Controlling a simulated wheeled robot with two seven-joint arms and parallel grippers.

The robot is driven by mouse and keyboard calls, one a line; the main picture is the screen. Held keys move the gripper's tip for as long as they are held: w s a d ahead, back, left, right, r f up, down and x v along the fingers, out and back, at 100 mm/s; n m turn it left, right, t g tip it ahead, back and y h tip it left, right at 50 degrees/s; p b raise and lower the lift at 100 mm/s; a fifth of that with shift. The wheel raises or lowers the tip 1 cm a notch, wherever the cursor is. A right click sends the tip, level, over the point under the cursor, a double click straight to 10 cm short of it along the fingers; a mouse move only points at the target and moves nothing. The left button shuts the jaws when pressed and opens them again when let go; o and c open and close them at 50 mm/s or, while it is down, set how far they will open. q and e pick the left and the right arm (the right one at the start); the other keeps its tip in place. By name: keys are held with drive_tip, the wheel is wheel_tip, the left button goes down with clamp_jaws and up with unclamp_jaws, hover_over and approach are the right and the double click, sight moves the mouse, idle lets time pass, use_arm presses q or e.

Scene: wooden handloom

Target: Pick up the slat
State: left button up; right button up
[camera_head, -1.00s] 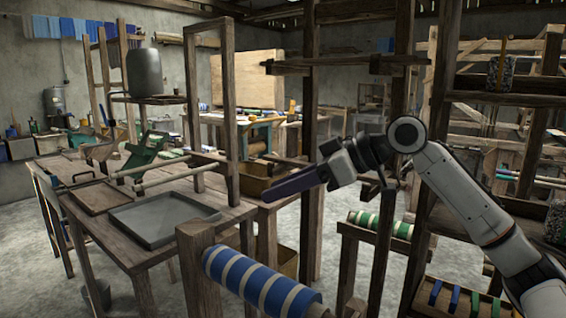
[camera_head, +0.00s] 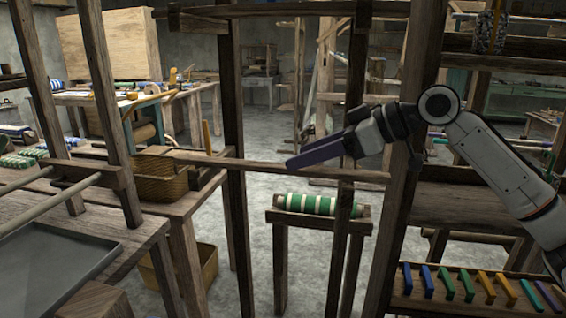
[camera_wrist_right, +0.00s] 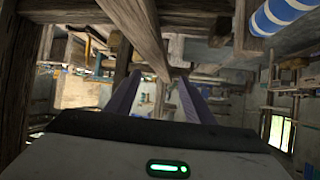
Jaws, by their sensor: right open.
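A long narrow wooden slat (camera_head: 270,167) runs nearly level across the loom's upright posts in the head view; I cannot tell for certain that it is the task's slat. My right gripper (camera_head: 294,161) reaches in from the right with its dark fingers just above or in front of this slat; contact cannot be told. In the right wrist view my right gripper (camera_wrist_right: 158,78) is open, its two purple-grey fingers apart. A wooden beam (camera_wrist_right: 143,35) runs toward the gap between them. Nothing is clearly held. My left gripper is not in view.
Upright posts (camera_head: 235,120) stand close to my right arm. A rack with several coloured pieces (camera_head: 468,285) lies at lower right. A green-and-white roll (camera_head: 318,204) rests on a low stand. A grey tray (camera_head: 50,268) sits on the left bench. Bare floor shows between.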

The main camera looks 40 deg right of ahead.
sight(275, 165)
drive_tip(key=shift+w+a, duration=0.15)
drive_tip(key=shift+a, duration=0.1)
drive_tip(key=p+x, duration=0.2)
drive_tip(key=x, duration=0.2)
drive_tip(key=shift+w+r, duration=0.1)
drive_tip(key=shift+r, duration=0.05)
drive_tip(key=shift+w+a+f, duration=0.2)
drive_tip(key=shift+w+f, duration=0.15)
clamp_jaws()
